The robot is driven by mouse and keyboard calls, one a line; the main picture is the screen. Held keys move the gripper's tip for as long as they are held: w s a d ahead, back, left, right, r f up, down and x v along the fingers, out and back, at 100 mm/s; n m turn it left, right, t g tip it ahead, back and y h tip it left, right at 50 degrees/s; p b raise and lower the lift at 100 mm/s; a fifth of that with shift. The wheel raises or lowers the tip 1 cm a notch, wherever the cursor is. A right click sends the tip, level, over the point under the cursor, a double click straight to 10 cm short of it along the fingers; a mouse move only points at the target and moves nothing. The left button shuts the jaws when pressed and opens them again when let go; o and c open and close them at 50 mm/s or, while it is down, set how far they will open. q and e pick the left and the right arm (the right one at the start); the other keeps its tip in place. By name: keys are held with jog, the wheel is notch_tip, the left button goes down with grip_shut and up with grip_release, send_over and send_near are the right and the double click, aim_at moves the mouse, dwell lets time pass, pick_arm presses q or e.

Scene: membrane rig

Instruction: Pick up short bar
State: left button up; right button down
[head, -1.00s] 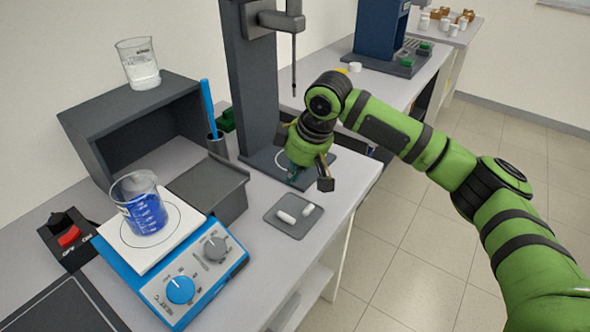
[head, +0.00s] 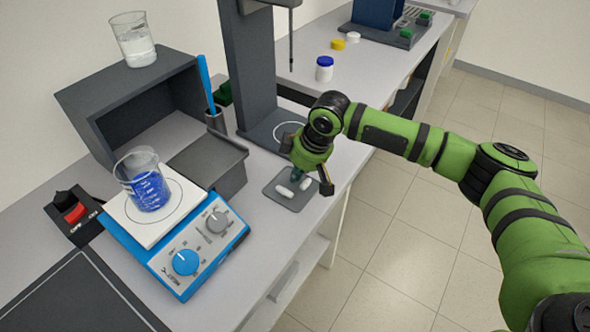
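Two white stir bars lie on a small grey tray (head: 283,202) near the bench's front edge. The longer bar (head: 284,191) is at the left and the short bar (head: 305,184) is at the right. My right gripper (head: 309,174) is above the tray's far side, pointing down, with its fingers spread wide. Nothing shows between the fingers. I cannot tell how high the fingertips are above the bars. My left gripper is out of view.
A blue stirrer hotplate (head: 185,262) carries a beaker of blue liquid (head: 149,187) left of the tray. A grey stand (head: 250,75) rises behind my gripper. A grey shelf box (head: 135,105) holds another beaker (head: 134,42). A blue-capped jar (head: 324,69) stands farther back.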

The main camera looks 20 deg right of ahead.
aim_at(315, 193)
jog(key=shift+s+d+r+p, duration=0.15)
jog(key=shift+s+d+p, duration=0.15)
jog(key=shift+p, duration=0.1)
jog(key=s+d+p, duration=0.1)
jog(key=s+p, duration=0.1)
jog(key=s+d+p, duration=0.1)
jog(key=p, duration=0.1)
jog(key=shift+s+d, duration=0.35)
jog(key=shift+s, duration=0.05)
jog(key=shift+s+d+p, duration=0.25)
jog(key=shift+s+p, duration=0.1)
jog(key=shift+s, duration=0.1)
jog(key=shift+f, duration=0.3)
